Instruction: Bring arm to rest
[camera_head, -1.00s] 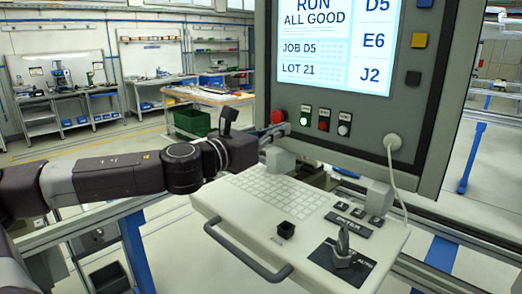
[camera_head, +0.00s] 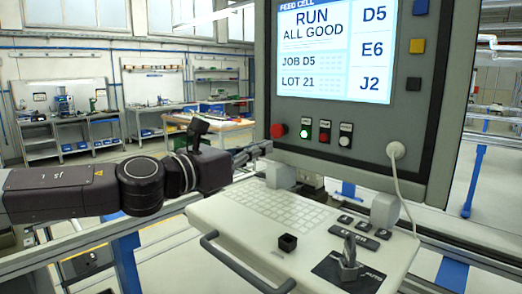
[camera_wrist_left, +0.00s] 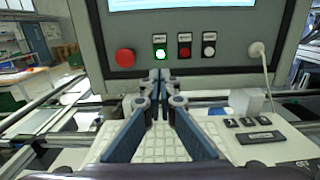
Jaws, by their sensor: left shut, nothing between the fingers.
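My left gripper (camera_head: 266,148) comes in from the left in the head view, its fingers pointing toward the panel, a little below the red button (camera_head: 277,131). In the left wrist view its dark fingers (camera_wrist_left: 160,76) are closed together and hold nothing. They point at the panel just below the lit green button (camera_wrist_left: 160,54) and appear apart from it, though the exact gap is hard to tell. The panel screen (camera_head: 335,50) reads RUN, ALL GOOD, JOB D5, LOT 21. My right gripper is not in view.
A light keyboard shelf (camera_head: 215,216) with a front handle (camera_head: 240,265) and a metal switch lever (camera_head: 349,250) juts out below the panel (camera_head: 430,130). A white cable (camera_head: 405,190) hangs at the right. Workbenches (camera_head: 75,145) stand far back.

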